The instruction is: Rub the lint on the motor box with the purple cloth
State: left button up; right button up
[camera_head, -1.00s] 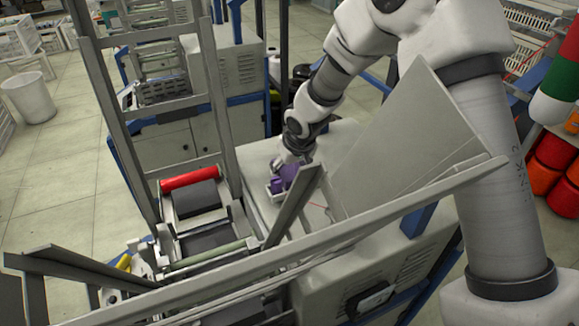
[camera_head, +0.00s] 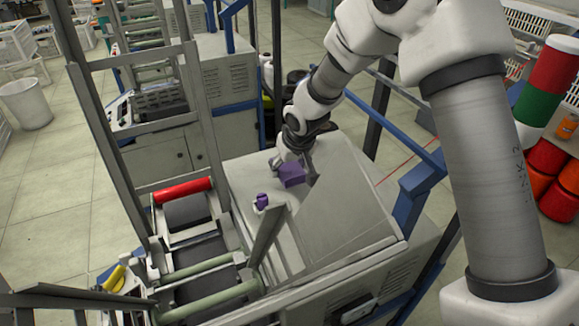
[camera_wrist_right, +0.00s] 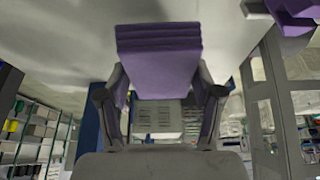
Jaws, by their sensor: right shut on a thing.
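The purple cloth (camera_head: 291,176), a folded pad, is held in my right gripper (camera_head: 294,163) over the top of the grey motor box (camera_head: 335,215). In the right wrist view the folded cloth (camera_wrist_right: 160,45) sits between the two fingers of the right gripper (camera_wrist_right: 158,78), its layered edge against or very close to the pale surface. I cannot tell for sure if it touches. No lint can be made out; the cloth and gripper may cover it. My left gripper is not in view.
A small purple part (camera_head: 262,201) stands at the box's left edge, beside an upright grey bar (camera_head: 265,232). The winding frame with a red roller (camera_head: 183,190) is to the left. A blue rail (camera_head: 415,190) runs along the right. The box top's near part is clear.

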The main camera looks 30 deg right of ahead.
jog(key=r+p, duration=0.2)
jog(key=shift+d+r, duration=0.2)
jog(key=shift+r, duration=0.15)
jog(key=shift+a+r+p, duration=0.15)
jog(key=shift+r+p, duration=0.2)
jog(key=shift+r, duration=0.1)
jog(key=shift+f, duration=0.1)
